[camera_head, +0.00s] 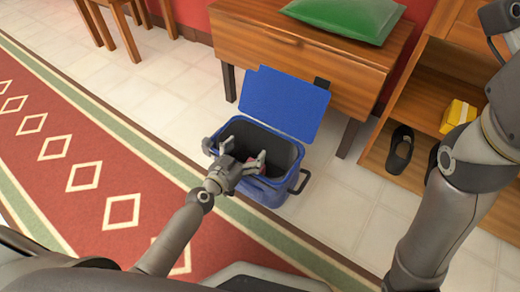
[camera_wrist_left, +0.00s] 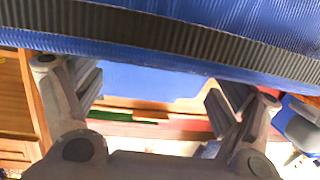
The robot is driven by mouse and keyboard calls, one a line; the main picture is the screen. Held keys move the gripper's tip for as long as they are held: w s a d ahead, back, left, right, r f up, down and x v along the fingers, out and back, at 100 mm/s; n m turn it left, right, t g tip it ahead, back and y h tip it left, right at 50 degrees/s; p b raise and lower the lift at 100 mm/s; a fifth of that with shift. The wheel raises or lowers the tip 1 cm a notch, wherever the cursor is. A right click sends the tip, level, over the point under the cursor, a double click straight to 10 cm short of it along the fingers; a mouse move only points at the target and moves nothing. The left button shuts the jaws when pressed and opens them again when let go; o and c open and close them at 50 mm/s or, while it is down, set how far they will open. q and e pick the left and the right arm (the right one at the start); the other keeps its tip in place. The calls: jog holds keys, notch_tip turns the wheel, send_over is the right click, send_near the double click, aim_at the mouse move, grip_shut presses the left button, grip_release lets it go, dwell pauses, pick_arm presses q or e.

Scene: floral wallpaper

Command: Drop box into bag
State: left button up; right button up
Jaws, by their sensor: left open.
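The blue bag (camera_head: 268,193) stands upright on the tiled floor with its blue lid (camera_head: 283,102) raised and its dark inside showing. My left gripper (camera_head: 240,146) is open at the bag's mouth, its fingers spread over the opening. A small reddish thing (camera_head: 250,169) shows beside the fingers; I cannot tell if it is the box or whether it lies inside the bag. In the left wrist view the open fingers (camera_wrist_left: 150,92) have nothing between them, and the bag's blue and ribbed dark wall (camera_wrist_left: 190,32) fills the top. My right gripper is out of view.
A wooden table (camera_head: 290,52) with a green cushion (camera_head: 345,18) stands behind the bag. A wooden shelf (camera_head: 420,105) at right holds a yellow box (camera_head: 457,115) and dark shoes (camera_head: 400,150). A red patterned carpet (camera_head: 75,165) lies at left. My right arm is at right.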

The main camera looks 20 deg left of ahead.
pick_arm(q)
jog(key=v, duration=0.9)
